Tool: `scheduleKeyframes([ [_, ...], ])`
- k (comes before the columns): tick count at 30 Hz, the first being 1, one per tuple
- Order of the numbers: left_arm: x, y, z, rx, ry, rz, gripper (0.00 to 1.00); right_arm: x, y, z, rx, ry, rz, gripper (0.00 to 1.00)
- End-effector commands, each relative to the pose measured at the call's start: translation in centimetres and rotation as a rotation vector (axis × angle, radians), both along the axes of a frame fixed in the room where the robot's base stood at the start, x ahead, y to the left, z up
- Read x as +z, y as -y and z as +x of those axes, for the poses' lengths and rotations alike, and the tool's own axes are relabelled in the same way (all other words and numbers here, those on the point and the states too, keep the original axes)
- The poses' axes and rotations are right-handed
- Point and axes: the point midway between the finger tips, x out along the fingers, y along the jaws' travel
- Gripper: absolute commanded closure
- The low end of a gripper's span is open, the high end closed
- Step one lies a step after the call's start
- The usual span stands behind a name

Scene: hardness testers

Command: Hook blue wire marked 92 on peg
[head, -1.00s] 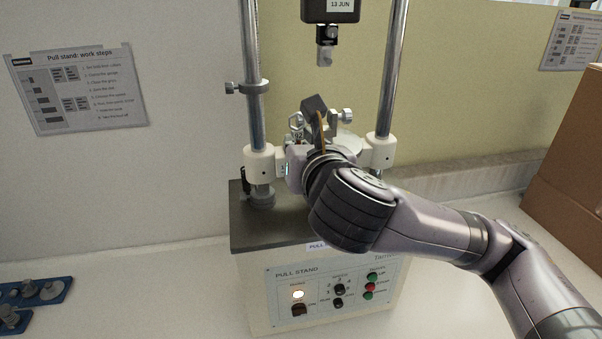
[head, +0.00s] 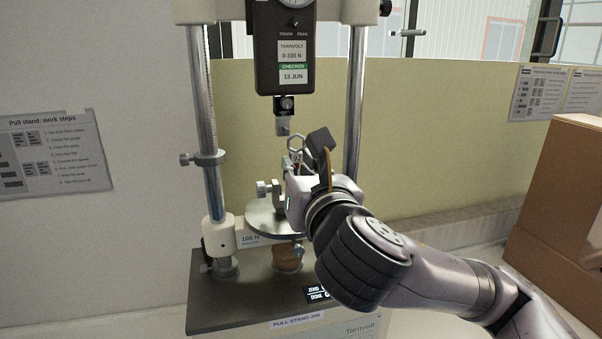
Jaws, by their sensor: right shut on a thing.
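My right gripper (head: 300,170) comes in from the right, in front of the pull stand, with its fingers mostly hidden by its own body. It is shut on a wire with a small white tag (head: 297,157) and a pale six-sided loop (head: 297,143) at its top end. The tag is hard to read now, and the wire's blue colour hardly shows. The loop stands just below and slightly right of the metal fitting (head: 283,125) under the force gauge (head: 285,50); they look apart. A separate peg is not clearly seen. My left gripper is not in view.
The pull stand (head: 235,292) has two upright steel columns (head: 206,130) beside the gripper. A round plate (head: 262,222) with a clamp screw lies below the gripper. A cardboard box (head: 560,190) stands at the right.

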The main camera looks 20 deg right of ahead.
Motion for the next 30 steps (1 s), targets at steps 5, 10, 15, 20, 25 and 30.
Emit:
scheduleKeyframes([
  [5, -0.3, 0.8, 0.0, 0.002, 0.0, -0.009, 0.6, 0.0, 0.0, 0.9, -0.001, 0.0, 0.0, 1.0],
  [10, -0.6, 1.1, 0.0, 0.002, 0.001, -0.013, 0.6, -0.1, 0.0, 1.8, -0.001, -0.001, 0.0, 1.0],
  [15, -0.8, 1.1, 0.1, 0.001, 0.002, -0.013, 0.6, -0.1, 0.0, 2.6, 0.0, -0.001, 0.001, 1.0],
  [20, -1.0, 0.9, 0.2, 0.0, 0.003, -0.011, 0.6, -0.1, 0.0, 3.4, 0.0, 0.0, 0.001, 1.0],
  [25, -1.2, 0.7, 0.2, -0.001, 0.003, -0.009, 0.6, -0.1, 0.0, 4.3, 0.0, -0.001, 0.0, 1.0],
  [30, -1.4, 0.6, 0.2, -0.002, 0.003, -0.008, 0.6, -0.1, 0.0, 5.1, 0.0, -0.001, 0.001, 1.0],
])
